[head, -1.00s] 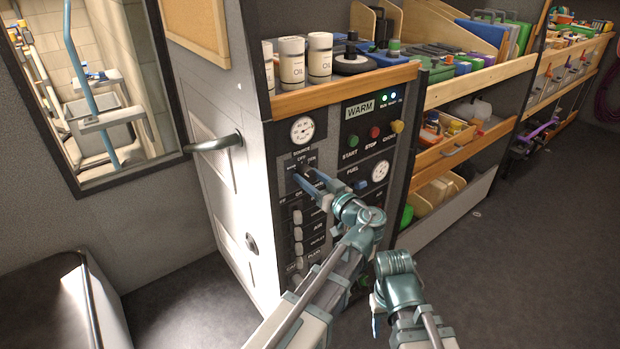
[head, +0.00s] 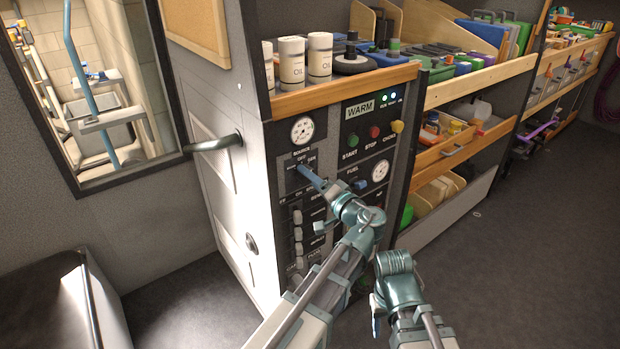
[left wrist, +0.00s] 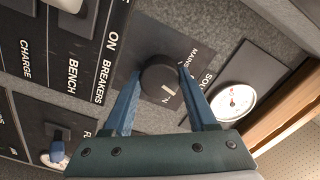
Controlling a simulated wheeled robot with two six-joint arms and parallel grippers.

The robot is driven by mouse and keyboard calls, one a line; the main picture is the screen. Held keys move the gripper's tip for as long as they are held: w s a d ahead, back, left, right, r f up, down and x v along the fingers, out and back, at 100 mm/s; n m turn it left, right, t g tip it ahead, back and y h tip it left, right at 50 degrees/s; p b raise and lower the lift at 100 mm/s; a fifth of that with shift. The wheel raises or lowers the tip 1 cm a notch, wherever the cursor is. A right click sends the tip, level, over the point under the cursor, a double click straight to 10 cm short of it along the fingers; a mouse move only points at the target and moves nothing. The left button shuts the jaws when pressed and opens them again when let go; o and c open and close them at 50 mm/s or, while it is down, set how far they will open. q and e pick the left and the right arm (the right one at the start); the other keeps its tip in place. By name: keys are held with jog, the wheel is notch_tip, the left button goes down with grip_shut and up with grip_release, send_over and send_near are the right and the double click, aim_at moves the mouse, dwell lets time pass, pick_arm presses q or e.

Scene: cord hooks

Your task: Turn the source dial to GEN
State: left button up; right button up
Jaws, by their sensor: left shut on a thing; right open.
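The source dial (left wrist: 160,78) is a round black knob with a white mark, on a dark plate of the panel. In the left wrist view, my left gripper (left wrist: 161,72) has its two blue fingers on either side of the dial, shut on it. The white mark points down in that view, toward a partly hidden label ending in N; MAINS is readable at the upper right. In the head view, my left gripper (head: 303,172) reaches the dial below the SOURCE label, and its fingers hide the knob. My right gripper (head: 376,316) hangs low in front of the panel, open and empty.
Gauges (head: 302,130) sit above and right of the dial. Rows of switches (head: 298,234) run below it. START, STOP and CHOKE buttons (head: 374,133) are at the right. A shelf above holds oil cans (head: 319,57).

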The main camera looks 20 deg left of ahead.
pick_arm(q)
jog(key=m, duration=0.7)
dwell(0.6)
jog(key=o, duration=1.4)
jog(key=shift+c, duration=0.2)
jog(key=shift+s+d, duration=0.1)
jog(key=shift+s, duration=0.05)
pick_arm(e)
jog(key=shift+d, duration=0.15)
